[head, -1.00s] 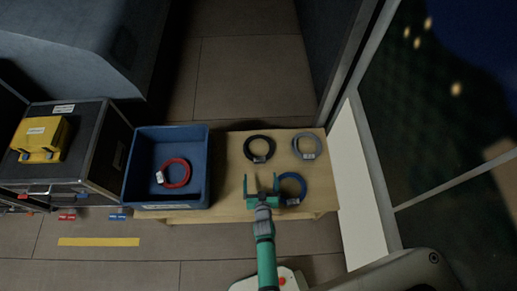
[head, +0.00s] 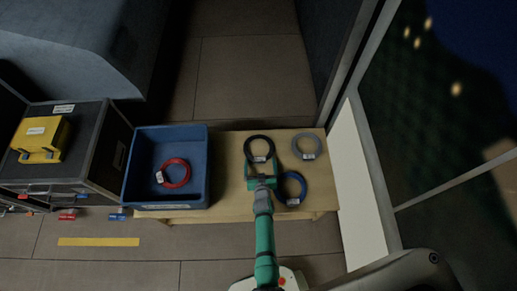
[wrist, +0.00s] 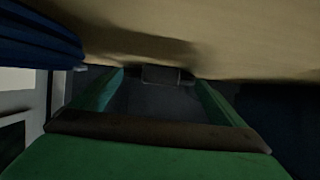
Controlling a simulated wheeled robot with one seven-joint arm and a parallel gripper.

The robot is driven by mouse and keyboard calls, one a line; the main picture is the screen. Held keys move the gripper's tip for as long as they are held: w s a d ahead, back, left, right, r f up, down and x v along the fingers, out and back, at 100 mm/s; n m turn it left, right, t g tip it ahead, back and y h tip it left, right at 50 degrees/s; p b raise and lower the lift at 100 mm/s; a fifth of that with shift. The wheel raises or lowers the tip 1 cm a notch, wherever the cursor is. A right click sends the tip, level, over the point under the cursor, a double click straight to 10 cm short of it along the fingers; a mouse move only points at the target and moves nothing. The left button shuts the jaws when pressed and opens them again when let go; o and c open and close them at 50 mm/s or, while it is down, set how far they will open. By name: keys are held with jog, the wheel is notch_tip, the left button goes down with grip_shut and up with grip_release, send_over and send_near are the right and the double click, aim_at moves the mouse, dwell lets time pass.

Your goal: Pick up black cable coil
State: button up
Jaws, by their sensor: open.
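The black cable coil (head: 247,146) lies on the light wooden table (head: 228,190) and has a pale tag on its near side. My gripper (head: 260,162) is open, with its green fingers at the near edge of the coil, one on each side of the tag. I cannot tell whether they touch it. In the wrist view the fingers (wrist: 155,78) stand apart, with a dark shape and a small greyish patch between them; I cannot tell for sure what these are.
A blue coil (head: 303,184) lies close to the right of my gripper. A grey coil (head: 317,146) lies at the back right. A blue bin (head: 208,165) at the left holds a red coil (head: 175,184). Further left, a black case (head: 100,150) bears a yellow box (head: 40,135).

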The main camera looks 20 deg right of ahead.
jog(key=shift+w, duration=0.1)
jog(key=c, duration=2.1)
jog(key=shift+r, duration=0.2)
